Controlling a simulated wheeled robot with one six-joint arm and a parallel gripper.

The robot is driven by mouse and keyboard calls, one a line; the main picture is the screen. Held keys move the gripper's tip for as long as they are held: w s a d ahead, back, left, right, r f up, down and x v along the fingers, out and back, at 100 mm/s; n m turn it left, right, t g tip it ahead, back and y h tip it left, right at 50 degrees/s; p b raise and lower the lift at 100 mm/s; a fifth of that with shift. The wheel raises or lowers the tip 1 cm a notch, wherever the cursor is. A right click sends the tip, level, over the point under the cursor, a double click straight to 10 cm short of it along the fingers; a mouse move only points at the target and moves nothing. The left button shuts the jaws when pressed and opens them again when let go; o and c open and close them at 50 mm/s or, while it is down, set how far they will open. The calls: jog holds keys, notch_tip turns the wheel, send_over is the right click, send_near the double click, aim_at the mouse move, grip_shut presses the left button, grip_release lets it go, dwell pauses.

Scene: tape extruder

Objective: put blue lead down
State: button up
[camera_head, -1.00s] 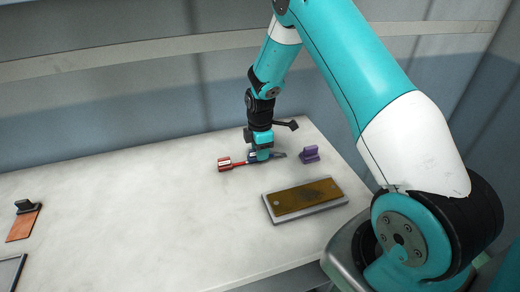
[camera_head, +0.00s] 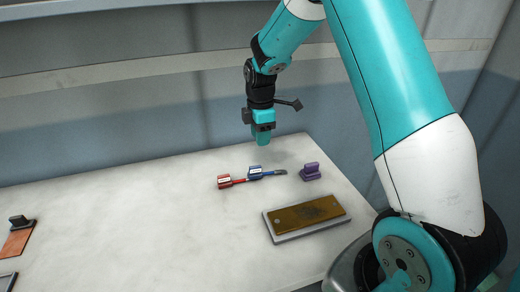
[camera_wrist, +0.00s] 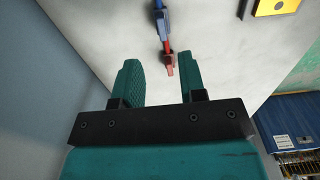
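The blue lead (camera_head: 262,173) lies on the white table toward its back right, with a blue block-shaped end and a dark tip pointing right. It also shows in the wrist view (camera_wrist: 161,22). The red lead (camera_head: 226,182) lies just left of it, its thin end close to or touching the blue block; I cannot tell which. My gripper (camera_head: 263,140) is raised above and slightly behind the blue lead, apart from it. In the wrist view, my gripper's fingers (camera_wrist: 160,60) are spread with nothing held between them.
A purple block (camera_head: 310,172) stands right of the blue lead. A grey tray with a brown-gold plate (camera_head: 307,214) lies in front of it. An orange plate with a black clamp (camera_head: 17,235) is at the far left. The table's middle is clear.

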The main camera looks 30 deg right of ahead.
jog(key=s+a+r+m, duration=0.2)
jog(key=s+a+r, duration=0.3)
jog(key=a+r, duration=0.15)
jog(key=s+a+r+m+y, duration=0.1)
jog(key=s+a+r+m, duration=0.1)
jog(key=s+a, duration=0.3)
jog(key=s+a+r+m+y, duration=0.1)
jog(key=s+a, duration=0.4)
jog(key=s, duration=0.6)
jog(key=s+a+r+m+y, duration=0.2)
jog(key=s+a+r, duration=0.2)
jog(key=s, duration=0.4)
jog(key=shift+a+r+m, duration=0.25)
jog(key=shift+a+m, duration=0.15)
jog(key=shift+a, duration=0.15)
